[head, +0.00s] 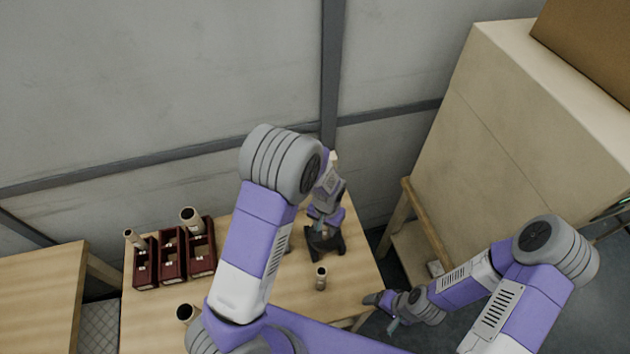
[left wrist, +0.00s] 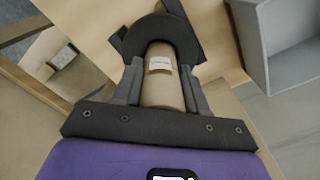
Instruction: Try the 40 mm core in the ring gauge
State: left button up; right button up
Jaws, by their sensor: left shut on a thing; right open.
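My left gripper (head: 322,228) is at the dark ring gauge (head: 336,246) on the table. In the left wrist view, the left gripper (left wrist: 160,90) is shut on a tan cardboard core (left wrist: 162,92) with a small white label. The black ring of the gauge (left wrist: 150,24) curves around the core's far end. I cannot tell how far the core is inside the ring. The label is too small to read. My right gripper (head: 383,303) is open and empty, off the table's right edge.
A short core (head: 321,281) stands in front of the gauge. Another core (head: 186,314) stands at the front left, partly behind my left arm. Dark red open holders (head: 145,270) stand at the left, with cores (head: 192,221) at them. A tall beige cabinet (head: 520,130) is at the right.

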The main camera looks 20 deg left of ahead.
pick_arm(q)
jog(key=o, duration=1.1)
notch_tip(320, 180, up, 7)
jog(key=shift+r, duration=0.3)
